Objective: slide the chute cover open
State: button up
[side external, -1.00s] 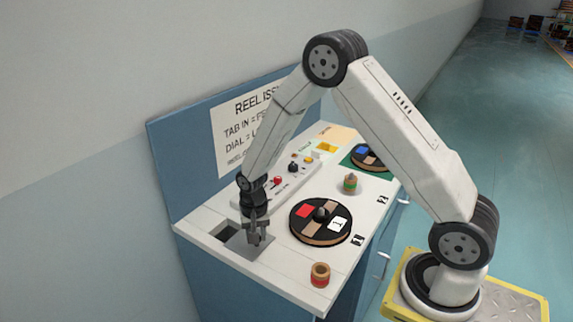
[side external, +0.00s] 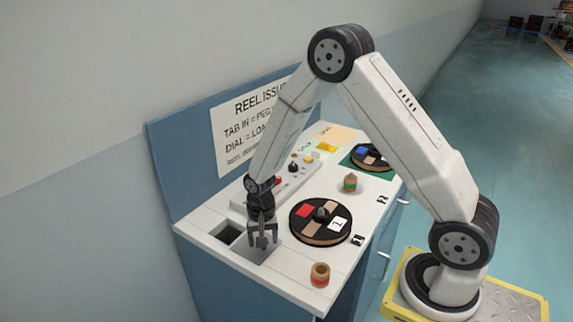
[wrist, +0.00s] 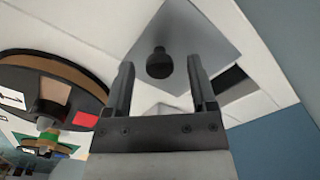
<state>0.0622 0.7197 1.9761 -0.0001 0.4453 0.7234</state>
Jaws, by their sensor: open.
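The chute cover (wrist: 205,35) is a grey plate with a dark round knob (wrist: 159,63). In the side view the cover (side external: 257,256) lies flush in the near left part of the white worktop. A dark chute opening (side external: 228,233) shows at its left; the opening also shows to the right in the wrist view (wrist: 232,84). My gripper (side external: 262,238) is open above the cover, pointing down. In the wrist view the knob appears between the spread fingers, with gaps on both sides. The fingers partly hide the cover and knob in the side view.
A black turntable (side external: 320,220) with coloured segments is right of my gripper. An orange-red spool (side external: 320,275) stands near the front edge. A control panel (side external: 270,188) runs behind, before the blue backboard (side external: 180,165). A green-banded spool (side external: 350,184) stands farther back.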

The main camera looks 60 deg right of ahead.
jog(key=shift+r, duration=3.9)
jog(key=shift+s+a+r, duration=0.1)
jog(key=shift+s+r, duration=0.15)
jog(key=shift+s, duration=0.1)
jog(key=s+a+r+n+t, duration=0.1)
jog(key=s+r+n, duration=0.1)
jog(key=s+n, duration=0.2)
jog(key=s+a+r+n+t, duration=0.1)
jog(key=s+r+n, duration=0.1)
jog(key=s+n, duration=0.3)
jog(key=shift+s+a+r+t, duration=0.15)
jog(key=shift+s+r+t, duration=0.15)
jog(key=shift+s, duration=1)
